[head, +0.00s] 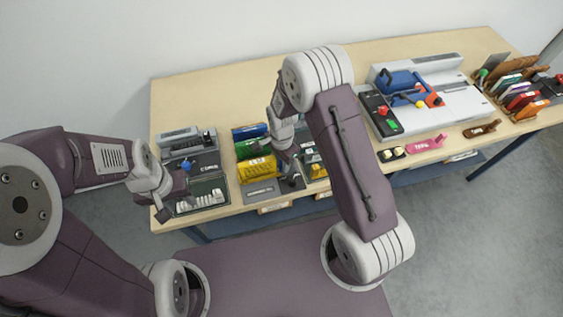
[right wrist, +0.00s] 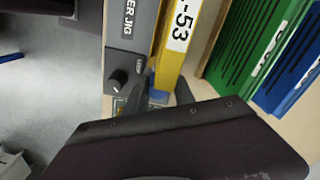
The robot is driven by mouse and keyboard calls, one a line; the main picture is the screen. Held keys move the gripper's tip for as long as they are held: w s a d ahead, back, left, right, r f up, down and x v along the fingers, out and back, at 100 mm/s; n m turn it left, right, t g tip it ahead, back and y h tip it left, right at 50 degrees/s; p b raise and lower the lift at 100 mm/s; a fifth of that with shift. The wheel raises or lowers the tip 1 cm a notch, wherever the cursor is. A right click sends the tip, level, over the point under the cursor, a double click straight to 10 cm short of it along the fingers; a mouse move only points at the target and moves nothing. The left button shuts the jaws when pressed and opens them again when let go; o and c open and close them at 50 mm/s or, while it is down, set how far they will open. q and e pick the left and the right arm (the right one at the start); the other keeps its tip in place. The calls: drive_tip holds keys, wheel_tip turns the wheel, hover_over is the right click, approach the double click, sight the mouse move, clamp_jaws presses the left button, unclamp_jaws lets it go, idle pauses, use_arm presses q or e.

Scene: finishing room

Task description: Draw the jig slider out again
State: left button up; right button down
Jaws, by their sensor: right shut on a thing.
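The jig is a grey unit with lettering ending "ER JIG" (right wrist: 128,28) in the right wrist view. It lies at the table's front edge, in front of the yellow block (head: 258,168), in the head view (head: 262,190). A round black knob (right wrist: 117,80) sits at its end. My right gripper (head: 291,182) is at the jig's right end. In the right wrist view its dark fingers (right wrist: 160,95) are closed about a small blue piece (right wrist: 158,94), seemingly the slider; its rest is hidden. My left gripper (head: 174,200) is open and empty, by the tray of white pieces.
The tray (head: 226,205) stands at the left front, with grey units (head: 182,137) behind. Green (head: 250,149) and blue (head: 250,131) blocks stand behind the yellow one. A white machine (head: 455,112) and a rack of coloured items (head: 520,95) fill the right.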

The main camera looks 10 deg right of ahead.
sight(292, 169)
drive_tip(key=shift+s+f, duration=0.15)
drive_tip(key=shift+s, duration=0.2)
drive_tip(key=shift+w+d, duration=0.1)
drive_tip(key=shift+d, duration=1.45)
drive_tip(key=shift+a, duration=0.15)
drive_tip(key=c, duration=1.2)
unclamp_jaws()
drive_tip(key=shift+c, duration=0.2)
drive_tip(key=shift+o, duration=0.2)
drive_tip(key=shift+d, duration=0.45)
drive_tip(key=shift+w+a+r, duration=0.1)
drive_tip(key=shift+a+r, duration=0.1)
wheel_tip(292, 169, up, 9)
drive_tip(key=shift+d, duration=0.1)
